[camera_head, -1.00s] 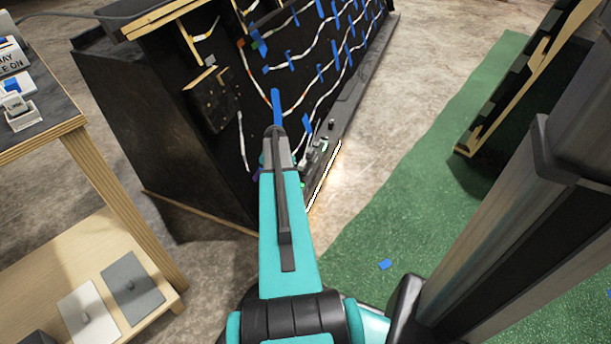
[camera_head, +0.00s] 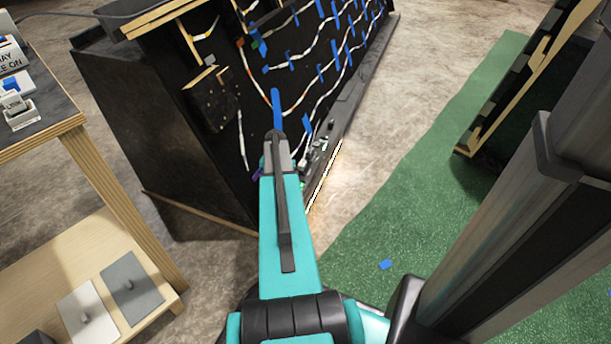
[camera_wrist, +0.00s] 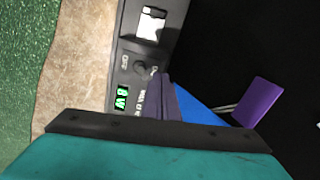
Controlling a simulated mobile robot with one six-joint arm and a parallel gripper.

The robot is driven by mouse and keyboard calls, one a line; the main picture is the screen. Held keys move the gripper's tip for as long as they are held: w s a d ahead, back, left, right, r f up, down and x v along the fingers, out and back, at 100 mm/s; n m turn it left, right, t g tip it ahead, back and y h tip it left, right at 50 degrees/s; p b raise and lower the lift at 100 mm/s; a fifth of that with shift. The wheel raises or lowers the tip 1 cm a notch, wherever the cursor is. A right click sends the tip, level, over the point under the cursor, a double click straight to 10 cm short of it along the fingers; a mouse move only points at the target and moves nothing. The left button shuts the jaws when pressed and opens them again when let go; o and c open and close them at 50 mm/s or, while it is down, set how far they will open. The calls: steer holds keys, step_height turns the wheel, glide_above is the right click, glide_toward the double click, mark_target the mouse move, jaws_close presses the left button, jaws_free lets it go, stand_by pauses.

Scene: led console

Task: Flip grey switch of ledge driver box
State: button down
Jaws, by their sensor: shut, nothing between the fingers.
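In the wrist view, a grey driver box (camera_wrist: 126,48) lies along the ledge, with a small green lit display (camera_wrist: 122,97) and printed lettering. A round dark grey switch (camera_wrist: 140,68) stands on its face beside the lettering; which way it is set I cannot tell. My gripper (camera_wrist: 163,80) is shut and empty, its dark fingertips just below and right of the switch in the picture. Whether they touch it is unclear. In the head view my own arm hides the gripper, and the switch is too small to make out on the ledge (camera_head: 345,110).
A purple tag (camera_wrist: 258,101) and a blue piece (camera_wrist: 203,103) are close right of the fingers. The black console panel (camera_head: 150,130) with wires rises left of the ledge.

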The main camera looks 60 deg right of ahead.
steer(key=shift+f, duration=0.25)
steer(key=shift+s, duration=1.15)
stand_by(0.4)
steer(key=shift+r+p, duration=0.1)
steer(key=shift+p, duration=0.2)
step_height(320, 180, up, 7)
steer(key=p, duration=0.5)
steer(key=shift+w, duration=0.45)
stand_by(0.8)
